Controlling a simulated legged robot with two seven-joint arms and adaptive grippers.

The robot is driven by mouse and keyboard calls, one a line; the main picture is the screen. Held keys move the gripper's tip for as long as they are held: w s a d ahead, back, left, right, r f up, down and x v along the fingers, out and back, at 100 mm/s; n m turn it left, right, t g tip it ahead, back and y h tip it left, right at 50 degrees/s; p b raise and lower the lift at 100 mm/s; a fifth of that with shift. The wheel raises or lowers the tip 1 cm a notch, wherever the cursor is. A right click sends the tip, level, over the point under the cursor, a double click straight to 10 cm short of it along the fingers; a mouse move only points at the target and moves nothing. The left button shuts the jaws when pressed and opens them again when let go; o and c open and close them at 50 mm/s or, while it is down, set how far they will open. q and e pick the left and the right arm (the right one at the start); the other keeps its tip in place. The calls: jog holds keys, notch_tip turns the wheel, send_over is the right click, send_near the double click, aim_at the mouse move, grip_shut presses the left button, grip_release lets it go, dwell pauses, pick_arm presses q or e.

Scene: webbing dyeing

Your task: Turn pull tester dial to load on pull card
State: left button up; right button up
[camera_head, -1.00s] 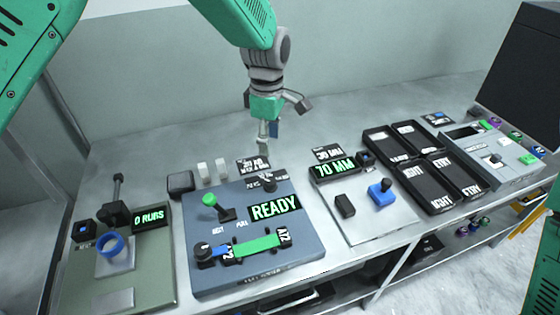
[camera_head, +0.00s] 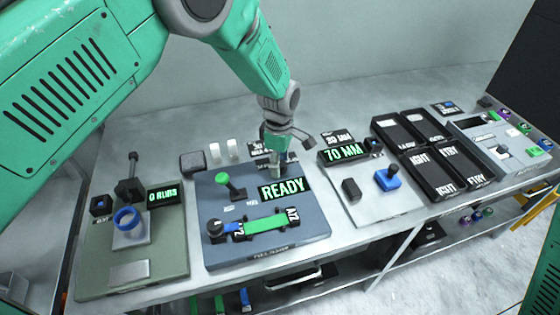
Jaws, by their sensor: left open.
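The pull tester (camera_head: 222,251) is a blue-grey panel with a lit READY display (camera_head: 282,188), a green-topped lever (camera_head: 228,184) and a green strap (camera_head: 266,225) clamped across its front. My left gripper (camera_head: 279,169) comes down over the panel's back edge, just above the READY display. Its fingers are open and point down where the dark dial sits, and they hide most of the dial. I cannot tell whether they touch it. A dark card with white print (camera_head: 258,148), likely the pull card, stands behind the panel, partly hidden by the gripper. The right gripper is out of view.
To the left is a green-grey panel (camera_head: 92,262) with a 0 RUBS display and a blue ring. To the right are a pale panel with a 70 MM display (camera_head: 343,152), black trays (camera_head: 422,147) and a grey device (camera_head: 492,150).

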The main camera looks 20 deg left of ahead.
pick_arm(q)
jog(key=shift+w+f, duration=0.1)
jog(key=shift+d, duration=0.2)
grip_shut()
jog(key=shift+m, duration=0.4)
jog(key=m, duration=0.3)
jog(key=shift+a+m, duration=0.1)
jog(key=shift+m, duration=2.4)
